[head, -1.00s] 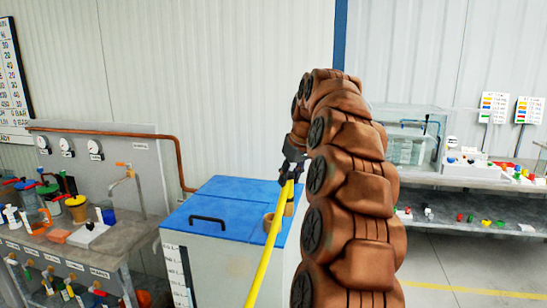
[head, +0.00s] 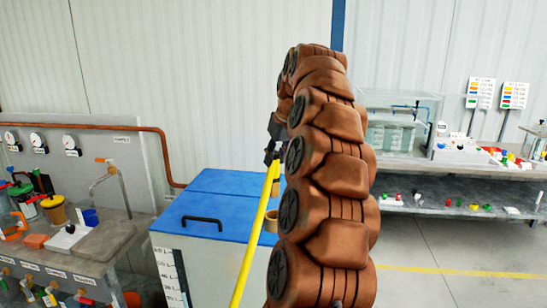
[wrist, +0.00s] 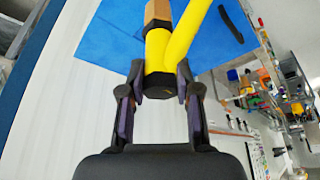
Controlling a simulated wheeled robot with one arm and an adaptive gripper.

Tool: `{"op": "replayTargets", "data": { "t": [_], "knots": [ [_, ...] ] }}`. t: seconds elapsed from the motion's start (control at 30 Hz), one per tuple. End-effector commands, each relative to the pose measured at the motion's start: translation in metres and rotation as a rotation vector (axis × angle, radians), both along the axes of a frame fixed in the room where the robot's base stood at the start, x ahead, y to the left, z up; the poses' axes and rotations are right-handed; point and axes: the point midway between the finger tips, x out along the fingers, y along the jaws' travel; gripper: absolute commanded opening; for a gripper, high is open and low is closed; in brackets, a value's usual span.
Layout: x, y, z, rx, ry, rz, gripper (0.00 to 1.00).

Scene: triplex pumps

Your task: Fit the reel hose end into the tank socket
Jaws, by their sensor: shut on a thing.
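My gripper (head: 272,152) is shut on the end of the yellow reel hose (head: 252,240), above the tank. In the wrist view, my gripper (wrist: 158,82) has one finger on each side of the yellow hose end (wrist: 158,50). Its brown hex tip (wrist: 157,12) points towards the blue lid. The tank (head: 215,260) has a blue lid with a black handle. The tan ring-shaped tank socket (head: 271,221) stands on the lid's right side, partly hidden by the hose and my arm. The tip appears above the socket; I cannot tell the exact gap or alignment.
A bench with gauges, a tap and bottles (head: 85,215) stands left of the tank. A shelf with a clear tank and small coloured parts (head: 455,155) stands at the right. A corrugated wall is behind. The floor at the right (head: 440,270) is clear.

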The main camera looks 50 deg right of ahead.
Motion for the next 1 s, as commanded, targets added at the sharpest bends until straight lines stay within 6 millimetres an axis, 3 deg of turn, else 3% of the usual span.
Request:
{"op": "replayTargets", "data": {
  "t": [0.7,1.0],
  "knots": [
    [0.002,0.002,-0.051,-0.001,0.0,0.004,0.0],
    [0.002,0.002,-0.058,0.0,0.001,0.004,0.0]
  ]
}}
